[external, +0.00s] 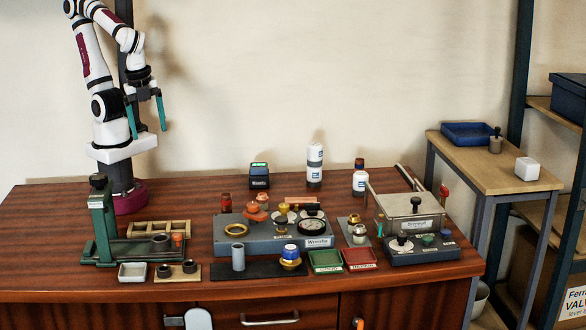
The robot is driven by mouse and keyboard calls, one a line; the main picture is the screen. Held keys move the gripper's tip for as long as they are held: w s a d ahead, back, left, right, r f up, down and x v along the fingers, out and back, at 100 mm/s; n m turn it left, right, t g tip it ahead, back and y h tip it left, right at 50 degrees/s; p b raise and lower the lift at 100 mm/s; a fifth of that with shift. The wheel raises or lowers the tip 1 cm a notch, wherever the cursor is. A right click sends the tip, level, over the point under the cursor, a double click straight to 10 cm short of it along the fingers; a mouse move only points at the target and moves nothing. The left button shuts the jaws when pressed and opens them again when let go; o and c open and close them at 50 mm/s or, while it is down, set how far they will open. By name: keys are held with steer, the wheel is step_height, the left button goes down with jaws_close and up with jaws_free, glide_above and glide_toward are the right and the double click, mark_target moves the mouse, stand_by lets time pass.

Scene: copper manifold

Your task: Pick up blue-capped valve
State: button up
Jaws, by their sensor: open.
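The blue-capped valve (290,257) is a small brass piece with a blue top. It stands upright on a dark mat (262,269) near the front middle of the bench, just right of a grey cylinder (238,257). My gripper (147,118) is high at the left, with two teal fingers pointing down. It is open and empty, well above the bench and far to the left of the valve.
A grey manifold block (262,240) with a gauge stands behind the valve. Green (325,261) and red (359,258) trays lie to its right. A green press (103,220) stands at left. White bottles (314,165) stand behind. The back left bench is fairly clear.

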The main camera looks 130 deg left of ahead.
steer(key=w+d+f+n+t+h, duration=0.1)
steer(key=w+d+f+n+t, duration=0.15)
steer(key=w+n, duration=0.55)
steer(key=n+t, duration=0.8)
steer(key=n, duration=1.6)
glide_toward(289, 246)
steer(key=s+d, duration=0.1)
steer(key=s, duration=0.1)
steer(key=s+d, duration=0.2)
steer(key=s+d+r, duration=0.1)
steer(key=s, duration=0.1)
steer(key=shift+d, duration=0.2)
steer(key=w+a+n+t, duration=0.1)
steer(key=n, duration=0.2)
steer(key=f+n+y, duration=0.1)
steer(key=n, duration=0.3)
steer(key=w+a+f+n+t, duration=0.1)
steer(key=n, duration=0.2)
steer(key=shift+w+a+f+n+t+y, duration=0.25)
steer(key=shift+w+a+n+t+y, duration=0.05)
steer(key=shift+n+t+y, duration=0.1)
steer(key=shift+n, duration=0.4)
steer(key=x, duration=0.9)
steer(key=shift+w+a+f, duration=0.1)
steer(key=shift+w+a, duration=0.15)
steer(key=shift+w, duration=0.1)
steer(key=x, duration=0.6)
steer(key=shift+w+d+f, duration=0.1)
steer(key=shift+d, duration=0.1)
jaws_close()
